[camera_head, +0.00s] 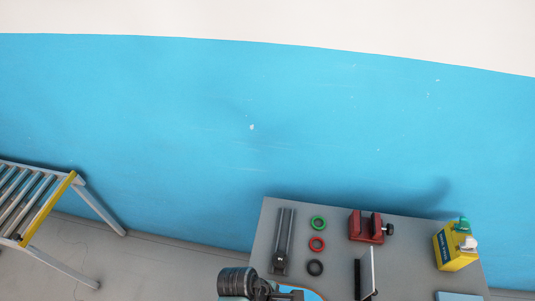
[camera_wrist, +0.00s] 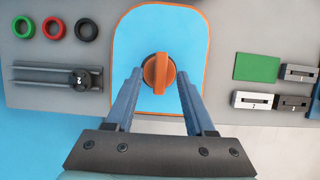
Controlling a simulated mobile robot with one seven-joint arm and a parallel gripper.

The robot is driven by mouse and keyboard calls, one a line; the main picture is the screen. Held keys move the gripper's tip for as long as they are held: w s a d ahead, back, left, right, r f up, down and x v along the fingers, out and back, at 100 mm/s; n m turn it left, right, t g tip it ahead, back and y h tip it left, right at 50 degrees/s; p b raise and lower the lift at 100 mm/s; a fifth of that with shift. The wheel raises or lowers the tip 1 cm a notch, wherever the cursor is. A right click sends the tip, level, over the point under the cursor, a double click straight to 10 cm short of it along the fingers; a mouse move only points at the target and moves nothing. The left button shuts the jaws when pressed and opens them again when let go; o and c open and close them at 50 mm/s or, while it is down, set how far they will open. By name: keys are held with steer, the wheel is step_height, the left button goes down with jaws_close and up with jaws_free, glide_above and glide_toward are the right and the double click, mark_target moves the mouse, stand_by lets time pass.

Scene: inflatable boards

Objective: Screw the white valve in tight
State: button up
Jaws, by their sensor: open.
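A small white part (camera_head: 469,243) that may be the white valve sits on top of a yellow box (camera_head: 456,255) at the right of the grey table, beside a green part (camera_head: 463,226). I cannot tell how close the fingers are in depth. Nothing is held.
The grey table (camera_head: 340,222) carries green (camera_head: 318,222), red (camera_head: 317,244) and black (camera_head: 315,268) rings, a dark rail slider (camera_head: 283,240) and a red vise (camera_head: 366,227). Numbered blocks (camera_wrist: 252,99) lie right in the wrist view. A roller conveyor (camera_head: 30,205) stands left; a blue wall is behind.

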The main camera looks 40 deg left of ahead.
steer(key=b+v, duration=0.1)
steer(key=v, duration=0.9)
steer(key=w+d+f, duration=0.1)
steer(key=f, duration=0.3)
steer(key=d+f+g+y+b, duration=0.1)
steer(key=f, duration=0.3)
steer(key=w+d+f+y, duration=0.1)
steer(key=d+f, duration=0.1)
steer(key=f, duration=0.2)
steer(key=shift+w+g+b, duration=0.3)
steer(key=shift+b, duration=0.1)
steer(key=shift+c, duration=0.2)
